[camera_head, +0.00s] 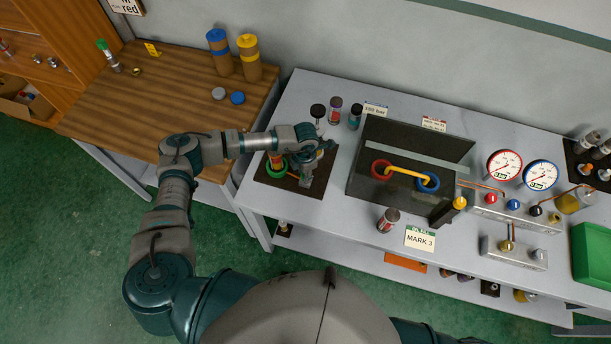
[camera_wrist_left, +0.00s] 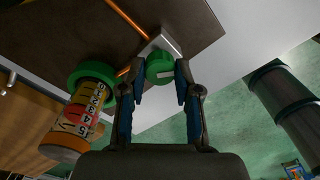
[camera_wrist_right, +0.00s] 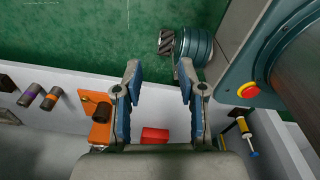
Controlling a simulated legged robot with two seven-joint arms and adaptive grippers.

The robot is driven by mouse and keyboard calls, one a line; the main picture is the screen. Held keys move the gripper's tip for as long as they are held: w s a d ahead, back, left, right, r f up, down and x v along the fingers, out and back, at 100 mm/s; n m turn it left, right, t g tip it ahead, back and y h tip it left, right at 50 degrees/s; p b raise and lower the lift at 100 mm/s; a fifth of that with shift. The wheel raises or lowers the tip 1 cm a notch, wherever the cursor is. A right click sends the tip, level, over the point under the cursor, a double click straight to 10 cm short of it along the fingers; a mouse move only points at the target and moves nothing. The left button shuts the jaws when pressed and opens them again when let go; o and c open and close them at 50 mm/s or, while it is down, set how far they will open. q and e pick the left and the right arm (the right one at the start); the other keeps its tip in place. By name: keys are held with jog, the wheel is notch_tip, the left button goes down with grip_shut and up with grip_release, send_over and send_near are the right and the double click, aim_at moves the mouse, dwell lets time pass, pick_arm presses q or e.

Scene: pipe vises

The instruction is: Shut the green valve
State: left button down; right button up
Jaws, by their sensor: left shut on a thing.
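The green valve (camera_wrist_left: 160,68) is a round green knob with a pale mark on its face, seated on a metal block (camera_wrist_left: 165,42) with a copper pipe. My left gripper (camera_wrist_left: 157,80) has its fingers on both sides of the knob and is shut on it. In the head view my left gripper (camera_head: 312,150) is over the dark plate (camera_head: 302,194) on the grey table and hides the knob. My right gripper (camera_wrist_right: 158,85) is open with nothing between its fingers; it is out of sight in the head view.
A labelled canister (camera_wrist_left: 75,122) sits in a green ring (camera_wrist_left: 92,74) close left of my left gripper. Several small bottles (camera_head: 335,104) stand behind it. A dark box (camera_head: 400,190) with red and blue rings is to the right. A gauge panel (camera_head: 490,205) stands further right.

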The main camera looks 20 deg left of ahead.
pick_arm(q)
jog(key=m+b, duration=0.8)
jog(key=m, duration=0.1)
jog(key=shift+w+f+b, duration=0.15)
jog(key=shift+f+b, duration=0.05)
jog(key=shift+b, duration=0.1)
pick_arm(e)
notch_tip(320, 180, down, 9)
pick_arm(q)
jog(key=shift+r+m+b, duration=0.15)
jog(key=shift+m+b, duration=0.75)
jog(key=shift+m, duration=0.1)
jog(key=shift+r+m, duration=0.1)
jog(key=shift+m, duration=0.3)
pick_arm(e)
jog(key=w+a+r, duration=0.1)
jog(key=w, duration=0.5)
jog(key=shift+w+a, duration=0.2)
jog(key=shift+a, duration=0.1)
pick_arm(q)
jog(key=c, duration=0.8)
grip_release()
jog(key=shift+a, duration=0.1)
pick_arm(e)
jog(key=shift+w, duration=0.1)
pick_arm(q)
notch_tip(320, 180, up, 12)
